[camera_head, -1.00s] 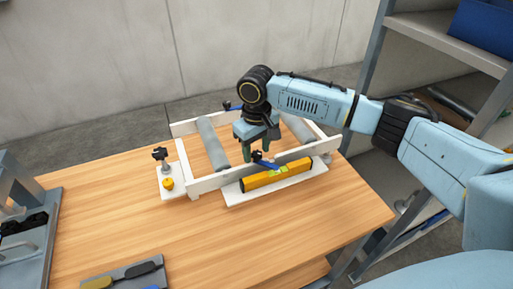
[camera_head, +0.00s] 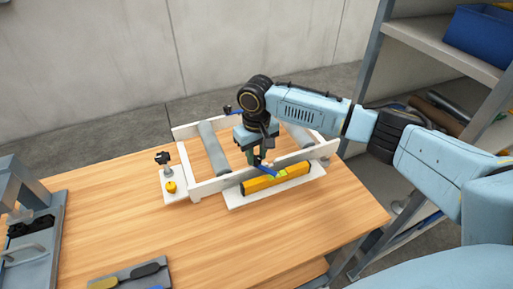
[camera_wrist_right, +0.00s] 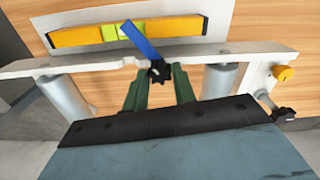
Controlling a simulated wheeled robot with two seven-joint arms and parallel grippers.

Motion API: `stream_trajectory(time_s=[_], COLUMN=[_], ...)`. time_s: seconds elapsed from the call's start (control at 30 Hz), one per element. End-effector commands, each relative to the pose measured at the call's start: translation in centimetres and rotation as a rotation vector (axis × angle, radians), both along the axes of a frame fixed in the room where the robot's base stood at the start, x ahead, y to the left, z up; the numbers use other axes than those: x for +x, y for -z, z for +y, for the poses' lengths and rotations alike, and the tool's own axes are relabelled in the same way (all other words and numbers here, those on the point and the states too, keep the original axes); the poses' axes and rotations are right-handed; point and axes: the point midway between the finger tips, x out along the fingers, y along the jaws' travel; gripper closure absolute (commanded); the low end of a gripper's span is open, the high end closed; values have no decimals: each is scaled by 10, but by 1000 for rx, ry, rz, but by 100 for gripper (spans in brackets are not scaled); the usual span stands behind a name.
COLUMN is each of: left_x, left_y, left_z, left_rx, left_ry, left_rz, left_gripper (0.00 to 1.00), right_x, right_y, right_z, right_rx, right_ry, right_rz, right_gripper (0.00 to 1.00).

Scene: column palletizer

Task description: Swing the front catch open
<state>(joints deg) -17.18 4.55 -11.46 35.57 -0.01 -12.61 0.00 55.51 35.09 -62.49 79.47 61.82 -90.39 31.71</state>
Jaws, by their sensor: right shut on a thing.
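The front catch is a blue lever (camera_head: 265,171) with a black star knob (camera_wrist_right: 158,72), on the front rail (camera_head: 222,181) of a white frame. In the right wrist view the blue lever (camera_wrist_right: 140,41) slants out from the knob over the yellow level. My right gripper (camera_head: 252,158) points down at the front rail. Its green fingers (camera_wrist_right: 158,88) are on either side of the knob, shut on the catch; the exact contact is partly hidden. My left gripper is not in view.
A yellow spirit level (camera_head: 292,176) lies on a white ledge just in front of the rail. Grey rollers (camera_head: 213,149) span the frame. A second blue lever (camera_head: 230,110) sits at the back. A tool tray (camera_head: 128,277) lies at the front; the table between is clear.

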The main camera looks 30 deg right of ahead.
Motion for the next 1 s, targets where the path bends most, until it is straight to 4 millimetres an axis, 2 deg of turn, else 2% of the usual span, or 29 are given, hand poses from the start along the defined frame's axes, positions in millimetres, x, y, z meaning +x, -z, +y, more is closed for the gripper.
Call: stream_trajectory(time_s=[0.3,0.33,0.5,0.8,0.87,1.0], left_x=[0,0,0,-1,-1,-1], left_y=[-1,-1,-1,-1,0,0], left_z=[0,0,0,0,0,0], left_rx=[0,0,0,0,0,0], left_ry=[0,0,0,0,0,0], left_rz=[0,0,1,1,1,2], left_gripper=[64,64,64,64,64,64], right_x=[0,0,0,1,1,1], right_y=[0,0,0,-2,-7,-29], right_z=[0,0,0,0,0,0], right_rx=[0,0,0,0,1,1], right_ry=[11,11,10,9,9,9], right_rz=[-1,-1,-1,-2,-3,-5], right_gripper=[96,71,52,52,52,52])
